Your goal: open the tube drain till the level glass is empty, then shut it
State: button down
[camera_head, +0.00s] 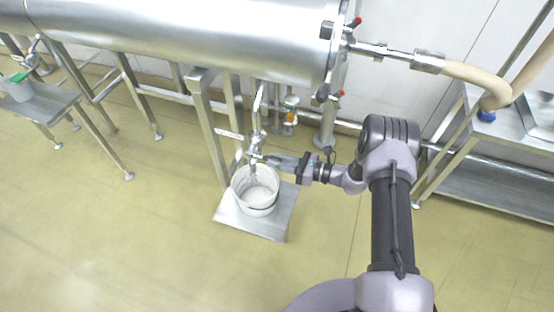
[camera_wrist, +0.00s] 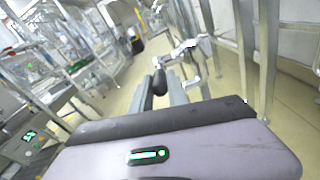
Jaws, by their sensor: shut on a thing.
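The large steel tube (camera_head: 180,35) lies across the top of the head view. A thin drain pipe with a valve (camera_head: 256,150) hangs below it, above a white bucket (camera_head: 255,190). My gripper (camera_head: 268,159) reaches in from the right at the valve and is shut on its handle. In the wrist view a dark handle (camera_wrist: 159,82) shows between my fingers (camera_wrist: 162,92). The handle's exact angle is too small to tell. A small fitting with an orange part (camera_head: 290,118) stands behind; I cannot tell whether it is the level glass or its level.
The bucket stands on a steel plate (camera_head: 230,220) on the floor. Steel frame legs (camera_head: 207,125) rise just left of the valve. A beige hose (camera_head: 480,80) and a steel bench (camera_head: 490,170) are at the right. The floor in front is clear.

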aim_at(273, 158)
jog(key=r+h+p, duration=0.1)
jog(key=p, duration=0.1)
jog(key=r+h+p, duration=0.1)
jog(key=r+p, duration=0.1)
jog(key=shift+w+a+g+p, duration=0.1)
jog(key=shift+a+g+p, duration=0.1)
jog(key=shift+g+p, duration=0.2)
jog(key=h+p, duration=0.1)
jog(key=r+h+p, duration=0.1)
jog(key=shift+w+a+r+g+h+p, duration=0.15)
jog(key=shift+a+r+g+h+p, duration=0.15)
jog(key=shift+g+p, duration=0.1)
jog(key=shift+a+r+h+p, duration=0.1)
jog(key=shift+a+h+p, duration=0.05)
jog(key=shift+h+p, duration=0.2)
jog(key=c, duration=1.3)
grip_release()
